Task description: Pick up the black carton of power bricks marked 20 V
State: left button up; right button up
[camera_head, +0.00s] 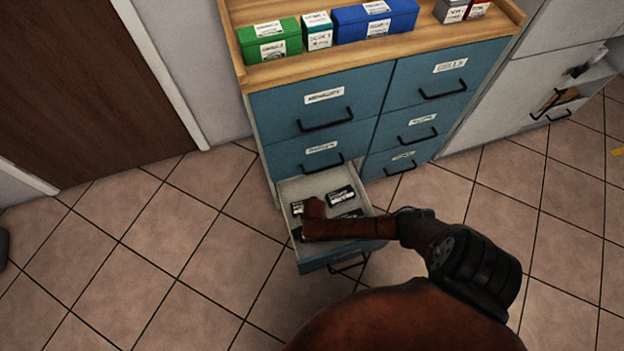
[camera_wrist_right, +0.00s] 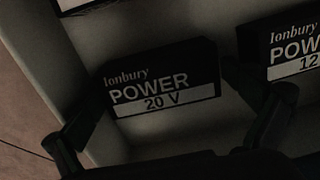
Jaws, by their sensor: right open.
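The black carton marked POWER 20 V (camera_wrist_right: 165,82) lies label up in the middle of the right wrist view, close to the drawer's side wall. My right gripper (camera_wrist_right: 165,92) is open, with one finger on either side of this carton. I cannot tell whether the fingers touch it. In the head view my right arm (camera_head: 350,228) reaches over the open drawer (camera_head: 338,262), and its wrist hides the gripper and part of the contents. The labels there are too small to read. My left gripper is not in view.
A similar black carton marked 12 (camera_wrist_right: 294,52) lies to the right in the wrist view, partly behind a finger. Several black cartons (camera_head: 341,195) lie in the drawer of the blue cabinet (camera_head: 320,108). Green (camera_head: 270,40) and blue boxes (camera_head: 375,18) stand on its wooden top.

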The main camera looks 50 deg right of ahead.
jog(key=shift+c, duration=0.3)
jog(key=c, duration=1.2)
jog(key=shift+r, duration=0.1)
